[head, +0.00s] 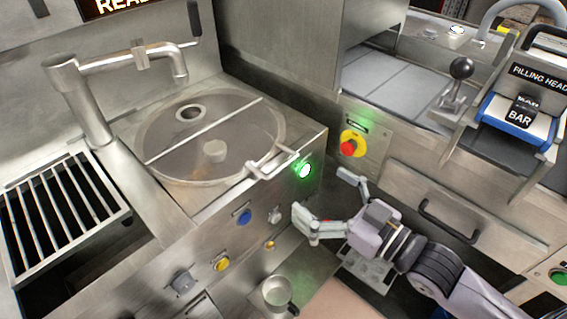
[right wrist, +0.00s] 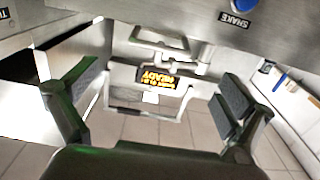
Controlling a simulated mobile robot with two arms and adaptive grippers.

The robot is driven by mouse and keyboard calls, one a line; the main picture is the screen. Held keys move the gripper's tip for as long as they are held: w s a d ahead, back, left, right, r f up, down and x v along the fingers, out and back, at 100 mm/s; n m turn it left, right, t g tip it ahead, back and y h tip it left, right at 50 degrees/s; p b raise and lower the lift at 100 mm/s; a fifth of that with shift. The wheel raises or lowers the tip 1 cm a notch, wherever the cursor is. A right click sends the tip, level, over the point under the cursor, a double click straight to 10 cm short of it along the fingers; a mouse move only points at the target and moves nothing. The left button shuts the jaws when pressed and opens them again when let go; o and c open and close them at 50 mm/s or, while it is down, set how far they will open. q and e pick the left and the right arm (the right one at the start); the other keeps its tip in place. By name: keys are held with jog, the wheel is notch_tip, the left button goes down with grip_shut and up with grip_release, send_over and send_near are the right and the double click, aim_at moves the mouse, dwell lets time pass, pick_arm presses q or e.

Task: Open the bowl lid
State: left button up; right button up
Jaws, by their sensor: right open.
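The bowl lid (head: 238,138) is a round, see-through disc lying flat over the bowl in the steel counter, with a pale bar across it. A pale metal handle (head: 268,166) sticks out at its front right edge, near a lit green button. My right gripper (head: 324,199) is open and empty. It is in front of the panel, lower and to the right of the handle, apart from it. In the right wrist view its two fingers (right wrist: 158,100) are spread with nothing between them. My left gripper is not in view.
A red knob on a yellow ring (head: 350,144) is on the panel close to my right gripper. The front panel has blue and yellow buttons (head: 243,216). A small metal cup (head: 276,291) stands below. A bent pipe (head: 130,62) reaches over the bowl's back.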

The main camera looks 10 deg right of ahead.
aim_at(285, 167)
jog(key=p+x, duration=0.1)
jog(key=x, duration=0.8)
jog(key=shift+w+a, duration=0.25)
jog(key=shift+c, duration=0.4)
